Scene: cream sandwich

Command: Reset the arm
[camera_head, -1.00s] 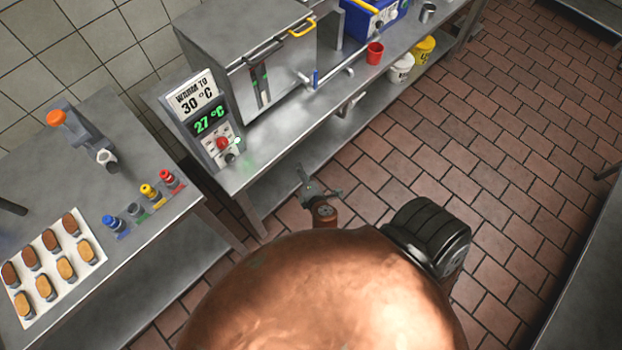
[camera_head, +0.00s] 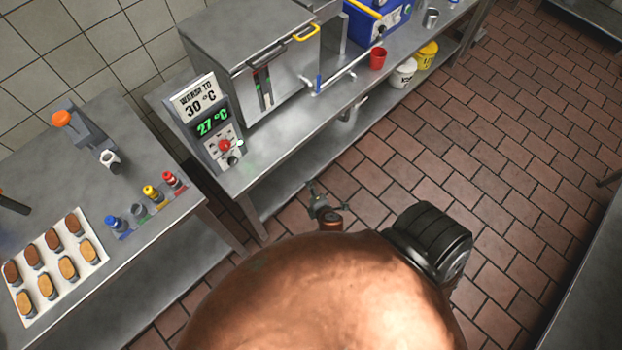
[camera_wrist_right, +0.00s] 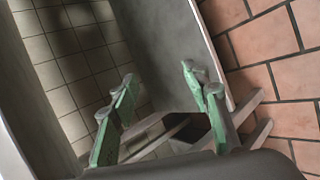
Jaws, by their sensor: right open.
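My right gripper (camera_head: 325,196) is small in the head view. It is in front of the steel bench, above the tiled floor, just past the copper-coloured round part of my own body. The right wrist view shows the gripper (camera_wrist_right: 157,88) open, with green fingers spread apart and nothing between them. A grey steel surface and floor tiles lie beyond the fingers. The gripper touches nothing that I can see. My left gripper is not in view.
A steel oven-like box (camera_head: 245,50) and a control panel (camera_head: 208,122) reading 27 °C stand on the bench. A tray (camera_head: 92,251) of several biscuits lies on the left table. A red cup (camera_head: 378,58) is farther right. The floor (camera_head: 510,170) at right is clear.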

